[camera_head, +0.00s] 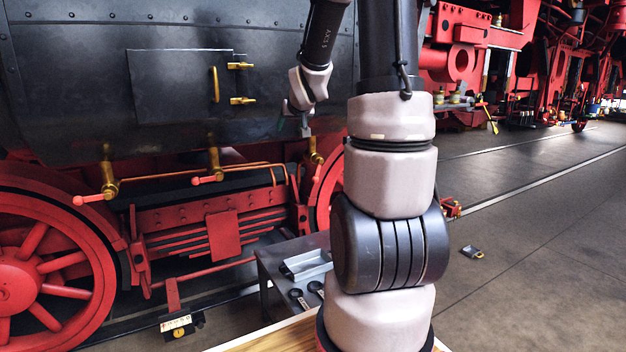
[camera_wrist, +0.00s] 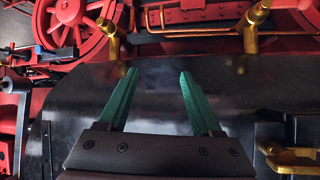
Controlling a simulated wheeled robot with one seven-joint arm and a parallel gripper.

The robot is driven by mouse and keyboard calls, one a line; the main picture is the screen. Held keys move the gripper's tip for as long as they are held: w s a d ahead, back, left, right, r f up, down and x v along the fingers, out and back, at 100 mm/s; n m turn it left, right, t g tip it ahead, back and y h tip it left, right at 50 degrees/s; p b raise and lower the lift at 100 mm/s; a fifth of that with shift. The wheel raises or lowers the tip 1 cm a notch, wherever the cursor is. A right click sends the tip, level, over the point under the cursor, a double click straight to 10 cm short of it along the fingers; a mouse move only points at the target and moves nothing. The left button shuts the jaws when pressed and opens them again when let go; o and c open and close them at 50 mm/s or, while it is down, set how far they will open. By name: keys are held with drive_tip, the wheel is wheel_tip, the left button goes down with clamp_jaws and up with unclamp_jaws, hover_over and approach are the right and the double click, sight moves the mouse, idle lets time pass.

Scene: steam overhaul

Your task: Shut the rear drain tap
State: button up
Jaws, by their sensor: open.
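Three brass drain taps hang in a row under the dark tank: a left tap (camera_head: 109,180), a middle tap (camera_head: 214,165) and a right tap (camera_head: 315,155). The left and middle taps have red-ended handles pointing left. The right tap's handle is not clear. I cannot tell which tap is the rear one. My gripper (camera_wrist: 159,72) is open and empty, with two teal fingers in front of the tank side. In the wrist view, which looks upside down, one brass tap (camera_wrist: 112,40) is beyond the left finger and another (camera_wrist: 252,30) is at the upper right.
The dark tank (camera_head: 80,90) has a hatch with a brass handle (camera_head: 215,85). Red wheels (camera_head: 18,285) and copper pipes lie below it. A grey bench (camera_head: 268,262) with a metal tray (camera_head: 305,264) stands by my arm. Open floor (camera_head: 540,240) is at the right.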

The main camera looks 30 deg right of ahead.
drive_tip(key=w+d+f+t, duration=0.2)
drive_tip(key=w+d+f, duration=0.65)
drive_tip(key=f, duration=0.25)
drive_tip(key=t+h, duration=0.1)
drive_tip(key=t, duration=0.3)
approach(313, 178)
drive_tip(key=w+d+f, duration=0.2)
drive_tip(key=w, duration=0.4)
drive_tip(key=w+d, duration=0.1)
drive_tip(key=w, duration=0.6)
drive_tip(key=shift+d+r, duration=0.25)
drive_tip(key=shift+d, duration=0.1)
clamp_jaws()
